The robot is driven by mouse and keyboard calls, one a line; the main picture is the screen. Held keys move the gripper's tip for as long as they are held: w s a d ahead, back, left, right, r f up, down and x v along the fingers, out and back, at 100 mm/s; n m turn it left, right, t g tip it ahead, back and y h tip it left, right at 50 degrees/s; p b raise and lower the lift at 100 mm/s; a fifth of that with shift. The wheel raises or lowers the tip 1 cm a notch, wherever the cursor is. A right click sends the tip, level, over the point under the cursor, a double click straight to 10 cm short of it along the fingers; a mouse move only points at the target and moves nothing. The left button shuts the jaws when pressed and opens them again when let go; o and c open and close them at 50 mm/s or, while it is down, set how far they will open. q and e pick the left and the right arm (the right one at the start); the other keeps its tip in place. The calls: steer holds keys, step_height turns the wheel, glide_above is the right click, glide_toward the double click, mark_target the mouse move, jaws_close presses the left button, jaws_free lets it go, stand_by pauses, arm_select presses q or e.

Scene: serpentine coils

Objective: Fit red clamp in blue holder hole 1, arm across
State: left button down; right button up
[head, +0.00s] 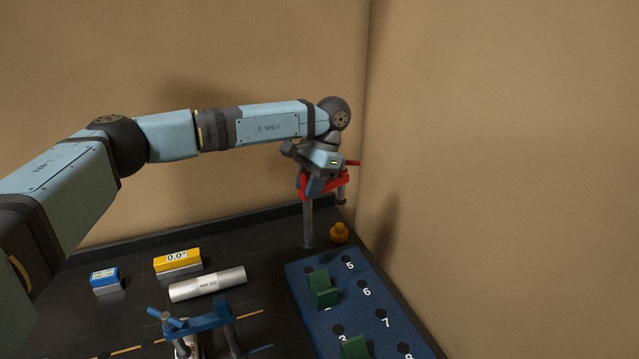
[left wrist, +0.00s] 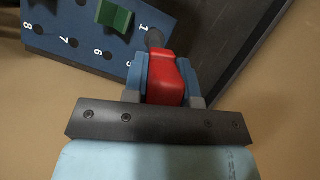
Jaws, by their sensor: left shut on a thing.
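The red clamp (head: 335,180) is held by my left gripper (head: 316,184) at the back right, and its grey post (head: 308,225) hangs down about upright. In the left wrist view the red clamp (left wrist: 163,75) sits between the two blue fingers of my left gripper (left wrist: 165,88), which is shut on it. The blue holder (head: 295,272) lies below, with numbered holes. The post's lower end appears near the holder's far edge; I cannot tell its height above it. In the left wrist view the number 1 on the holder (left wrist: 85,47) shows beside the clamp's dark end. My right gripper is out of view.
Green blocks (head: 322,290) stand on the holder. An orange knob (head: 339,233) is behind it, near the wall corner.

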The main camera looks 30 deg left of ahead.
mark_target(309, 203)
arm_select(q)
steer(key=shift+f, duration=0.35)
steer(key=shift+f+b, duration=0.3)
steer(key=shift+f, duration=0.05)
step_height(309, 203, down, 2)
steer(key=shift+f+b, duration=0.15)
steer(key=shift+b, duration=0.3)
steer(key=shift+f, duration=0.45)
steer(key=shift+f+b, duration=0.1)
steer(key=shift+b, duration=0.25)
steer(key=shift+s+f, duration=0.1)
steer(key=shift+f, duration=0.05)
